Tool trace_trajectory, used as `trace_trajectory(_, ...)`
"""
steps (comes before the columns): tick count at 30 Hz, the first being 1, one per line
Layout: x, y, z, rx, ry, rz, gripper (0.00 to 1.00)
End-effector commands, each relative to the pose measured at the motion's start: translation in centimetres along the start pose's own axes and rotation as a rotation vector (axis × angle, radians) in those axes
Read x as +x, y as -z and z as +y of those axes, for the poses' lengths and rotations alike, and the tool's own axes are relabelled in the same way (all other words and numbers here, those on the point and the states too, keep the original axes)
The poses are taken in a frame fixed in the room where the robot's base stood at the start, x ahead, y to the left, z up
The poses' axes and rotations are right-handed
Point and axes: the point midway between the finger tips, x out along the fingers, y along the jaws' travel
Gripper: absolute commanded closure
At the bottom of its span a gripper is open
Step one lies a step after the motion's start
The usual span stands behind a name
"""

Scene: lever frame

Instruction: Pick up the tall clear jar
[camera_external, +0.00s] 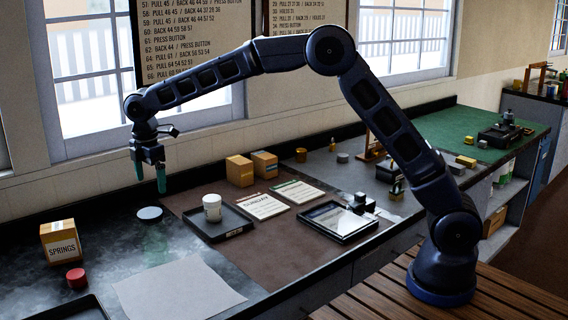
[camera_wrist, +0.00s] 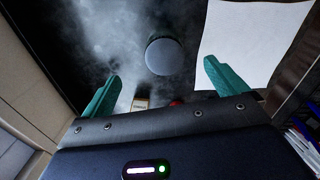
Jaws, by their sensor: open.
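My gripper (camera_external: 150,184) is open and empty, pointing down above the dark left part of the bench. Its two green fingers stand wide apart in the wrist view (camera_wrist: 162,69). A round blue-grey disc (camera_external: 150,213) is just below the fingers in the external view. In the wrist view the disc (camera_wrist: 163,56) lies ahead, between the fingertips and apart from them. I cannot tell whether it lies flat or is the lid of a clear jar; no clear jar walls can be made out.
A springs box (camera_external: 61,243) and red cap (camera_external: 77,278) stand left. A white sheet (camera_external: 178,292) lies in front. A tray (camera_external: 236,219) with a white cup (camera_external: 212,208) is right of the disc. Two cardboard boxes (camera_external: 240,171) (camera_external: 264,164) stand behind. The window wall borders the bench.

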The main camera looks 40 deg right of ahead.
Motion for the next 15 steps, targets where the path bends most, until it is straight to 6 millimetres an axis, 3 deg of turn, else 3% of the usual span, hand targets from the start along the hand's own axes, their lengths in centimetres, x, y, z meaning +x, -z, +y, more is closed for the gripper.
trace_trajectory(3, 1.7, 2.2, 0.2, -0.048, 0.01, -0.003, 0.02)
trace_trajectory(6, 2.4, 2.9, 0.3, -0.067, 0.015, -0.005, 0.02)
trace_trajectory(15, 5.1, 3.1, 0.2, -0.073, 0.017, -0.006, 0.02)
